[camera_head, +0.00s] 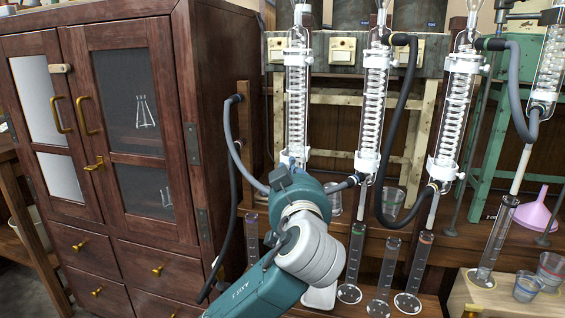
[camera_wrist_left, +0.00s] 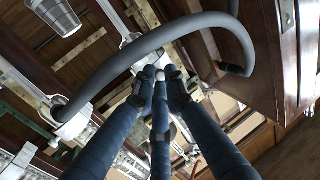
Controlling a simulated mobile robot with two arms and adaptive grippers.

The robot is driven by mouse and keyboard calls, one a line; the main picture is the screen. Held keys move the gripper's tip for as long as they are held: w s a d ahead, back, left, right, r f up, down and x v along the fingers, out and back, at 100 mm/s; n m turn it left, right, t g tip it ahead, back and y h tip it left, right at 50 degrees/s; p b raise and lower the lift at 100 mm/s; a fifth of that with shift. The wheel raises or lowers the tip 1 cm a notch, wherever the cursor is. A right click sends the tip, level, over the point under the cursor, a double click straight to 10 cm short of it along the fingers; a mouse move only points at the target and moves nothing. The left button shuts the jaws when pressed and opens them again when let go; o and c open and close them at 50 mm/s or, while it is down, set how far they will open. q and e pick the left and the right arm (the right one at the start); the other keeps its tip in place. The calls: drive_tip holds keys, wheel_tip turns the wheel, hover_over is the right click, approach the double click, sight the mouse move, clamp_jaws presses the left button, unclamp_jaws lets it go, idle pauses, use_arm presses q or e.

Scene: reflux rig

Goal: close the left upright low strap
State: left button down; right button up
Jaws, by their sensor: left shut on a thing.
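The left upright is a glass condenser with an inner coil (camera_head: 297,85), standing at the left of the rack in the head view. Its white low strap (camera_head: 291,158) shows just above my left wrist. My left arm covers the area below it. In the left wrist view my left gripper (camera_wrist_left: 160,84) has its dark fingers drawn together at the strap, with a small pale piece (camera_wrist_left: 149,72) between the tips. A white fitting of the condenser (camera_wrist_left: 136,47) lies just beyond. Whether the strap is fully closed cannot be told. My right gripper is not in view.
A grey hose (camera_wrist_left: 110,72) arches close over the fingers in the left wrist view. More condensers (camera_head: 373,100) stand to the right, with glass cylinders (camera_head: 387,275) in front. A dark wooden cabinet (camera_head: 215,120) stands at the left. A pink funnel (camera_head: 534,213) is at the right.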

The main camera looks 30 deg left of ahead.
use_arm(q)
drive_tip(key=w+d+n+g+y, duration=0.1)
drive_tip(key=n+g+y, duration=0.1)
drive_tip(key=w+d+n+g+y, duration=0.1)
drive_tip(key=n+g+y, duration=0.1)
drive_tip(key=g, duration=0.1)
drive_tip(key=w+d+n+g+y, duration=0.1)
drive_tip(key=w+n+g+y, duration=0.1)
drive_tip(key=shift+d+f+n+g+y, duration=0.1)
drive_tip(key=shift+n+g+y, duration=0.2)
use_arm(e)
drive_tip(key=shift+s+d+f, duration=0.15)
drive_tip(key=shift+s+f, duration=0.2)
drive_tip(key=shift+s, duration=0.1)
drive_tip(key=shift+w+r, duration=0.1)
use_arm(q)
drive_tip(key=c, duration=1.8)
unclamp_jaws()
drive_tip(key=shift+w, duration=0.1)
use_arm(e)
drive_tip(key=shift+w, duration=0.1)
use_arm(q)
drive_tip(key=v, duration=0.7)
drive_tip(key=shift+d, duration=0.2)
